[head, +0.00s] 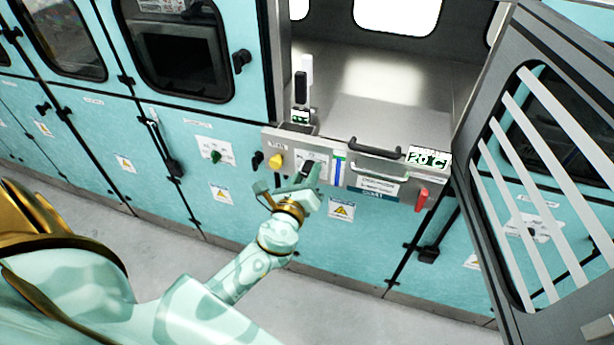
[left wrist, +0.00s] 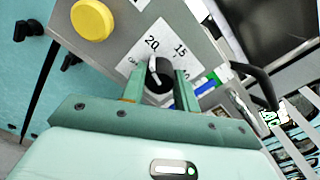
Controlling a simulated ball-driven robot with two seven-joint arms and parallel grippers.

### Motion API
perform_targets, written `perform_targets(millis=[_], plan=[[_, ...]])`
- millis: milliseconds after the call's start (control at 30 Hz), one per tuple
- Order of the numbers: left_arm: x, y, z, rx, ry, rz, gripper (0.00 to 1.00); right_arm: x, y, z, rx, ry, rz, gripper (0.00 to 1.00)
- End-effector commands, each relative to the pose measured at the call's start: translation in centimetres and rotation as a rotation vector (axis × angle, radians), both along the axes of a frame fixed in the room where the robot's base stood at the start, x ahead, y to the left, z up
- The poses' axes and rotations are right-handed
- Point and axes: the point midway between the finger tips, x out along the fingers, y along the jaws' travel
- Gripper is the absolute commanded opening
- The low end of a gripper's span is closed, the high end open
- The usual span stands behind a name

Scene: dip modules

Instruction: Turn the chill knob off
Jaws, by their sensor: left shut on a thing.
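The chill knob (left wrist: 160,76) is black with a white pointer mark, on a white dial (left wrist: 168,38) showing 20 and 15. In the left wrist view the pointer is toward the upper left of the knob; small lettering left of it is too small to read surely. My left gripper (left wrist: 161,88) has one finger on each side of the knob and is shut on it. In the head view, my left gripper (head: 304,181) reaches the front panel from below and hides most of the dial. My right gripper is not in view.
A yellow button (head: 275,161) sits left of the dial, and a red handle (head: 421,199) at the panel's right end. A black bar handle (head: 375,148) is right of the gripper. An open slotted door (head: 540,160) stands at the right. The floor in front is clear.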

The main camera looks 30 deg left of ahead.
Motion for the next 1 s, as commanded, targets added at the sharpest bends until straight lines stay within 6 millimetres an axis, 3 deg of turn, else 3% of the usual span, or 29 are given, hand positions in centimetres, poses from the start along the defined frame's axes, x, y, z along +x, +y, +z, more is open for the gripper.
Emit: perform_targets(millis=[400,1000], plan=[[0.0,0.0,-0.3,-0.38,-0.091,0.001,0.07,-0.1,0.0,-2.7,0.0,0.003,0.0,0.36],[0.0,0.0,-0.1,-0.784,-0.186,0.001,0.07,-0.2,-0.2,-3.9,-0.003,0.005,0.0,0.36]])
